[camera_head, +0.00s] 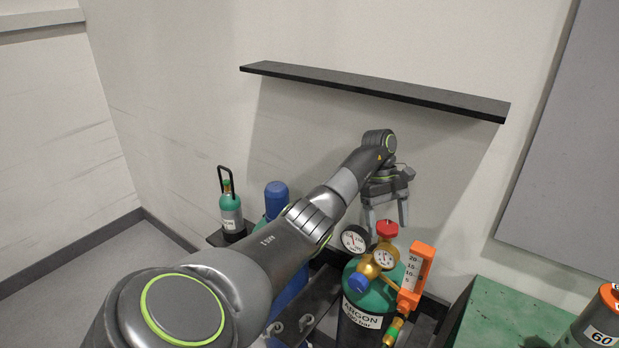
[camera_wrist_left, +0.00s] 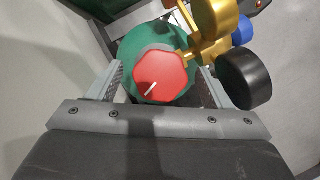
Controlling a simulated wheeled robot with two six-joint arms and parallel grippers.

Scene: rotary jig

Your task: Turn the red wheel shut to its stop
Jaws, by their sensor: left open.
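The red wheel (camera_head: 387,229) sits on top of the green argon cylinder (camera_head: 368,300). In the left wrist view the wheel (camera_wrist_left: 160,77) is a red knob with rounded corners and a white mark on its face. My left gripper (camera_head: 386,216) is open and points down over the cylinder's top. In the left wrist view its two fingers (camera_wrist_left: 162,85) stand on either side of the wheel, with a visible gap on each side. I cannot tell how deep the fingertips reach beside the wheel. My right gripper is not in view.
A brass regulator (camera_head: 371,268) with gauges (camera_head: 354,239) and a blue knob (camera_head: 359,282) sits beside the wheel. An orange flow meter (camera_head: 416,270) stands to its right. A black shelf (camera_head: 370,87) is on the wall above. A green bench (camera_head: 505,318) is at right.

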